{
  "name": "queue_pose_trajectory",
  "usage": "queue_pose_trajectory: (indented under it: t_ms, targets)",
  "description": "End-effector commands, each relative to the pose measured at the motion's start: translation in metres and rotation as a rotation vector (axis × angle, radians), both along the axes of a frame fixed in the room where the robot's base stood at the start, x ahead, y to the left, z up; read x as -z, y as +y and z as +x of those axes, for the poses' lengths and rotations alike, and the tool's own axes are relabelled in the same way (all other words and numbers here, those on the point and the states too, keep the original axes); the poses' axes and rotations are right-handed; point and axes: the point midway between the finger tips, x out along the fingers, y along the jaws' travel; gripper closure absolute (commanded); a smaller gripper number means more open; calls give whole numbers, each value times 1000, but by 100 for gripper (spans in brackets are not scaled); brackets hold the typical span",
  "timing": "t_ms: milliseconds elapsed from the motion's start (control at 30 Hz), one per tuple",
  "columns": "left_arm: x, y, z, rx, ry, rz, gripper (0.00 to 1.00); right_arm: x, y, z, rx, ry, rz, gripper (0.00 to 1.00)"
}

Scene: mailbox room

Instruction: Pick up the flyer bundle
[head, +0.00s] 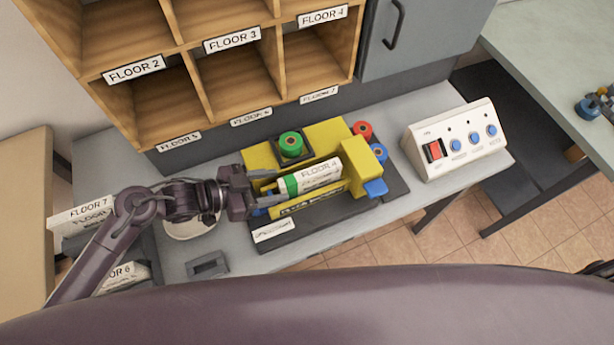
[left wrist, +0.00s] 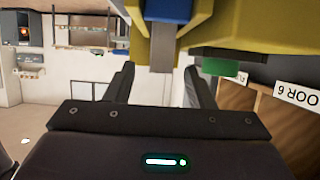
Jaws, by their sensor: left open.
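The flyer bundle (head: 318,175) is a white roll labelled FLOOR 4 with a green band near its left end. In the head view it lies in the yellow bundling machine (head: 262,158), tilted slightly up to the right. My left gripper (head: 256,189) is at the machine's left side, close to the banded end. In the left wrist view my left gripper (left wrist: 158,78) has its fingers apart, with the yellow machine (left wrist: 137,14) beyond them. I cannot make out the bundle there, nor tell whether a finger touches it. My right gripper is not in view.
A wooden sorter (head: 205,95) with labelled compartments stands behind. A white button box (head: 457,141) is right of the machine. FLOOR 7 and FLOOR 6 labels show at left. The bench front is narrow.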

Motion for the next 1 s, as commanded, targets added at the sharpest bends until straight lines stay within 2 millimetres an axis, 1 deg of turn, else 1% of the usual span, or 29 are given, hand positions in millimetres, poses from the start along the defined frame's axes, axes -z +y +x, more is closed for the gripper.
queue_pose_trajectory:
  t_ms: [33,200,333,400,533,733,767,1000]
  targets:
    - [0,-7,3,-1,-1,-3,51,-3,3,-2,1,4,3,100]
    - [5,-24,10,-2,0,-2,51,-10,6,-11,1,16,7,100]
    - [11,-42,17,-2,0,-2,51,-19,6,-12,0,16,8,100]
    - [17,-50,19,-3,-1,-1,51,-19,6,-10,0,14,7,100]
    - [22,-57,21,-2,-3,2,51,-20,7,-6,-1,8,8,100]
    - [24,-57,21,-3,-3,3,51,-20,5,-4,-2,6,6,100]
    - [24,-57,21,-3,-3,3,52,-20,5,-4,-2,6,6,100]
    - [23,-57,21,-3,-3,3,84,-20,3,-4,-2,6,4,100]
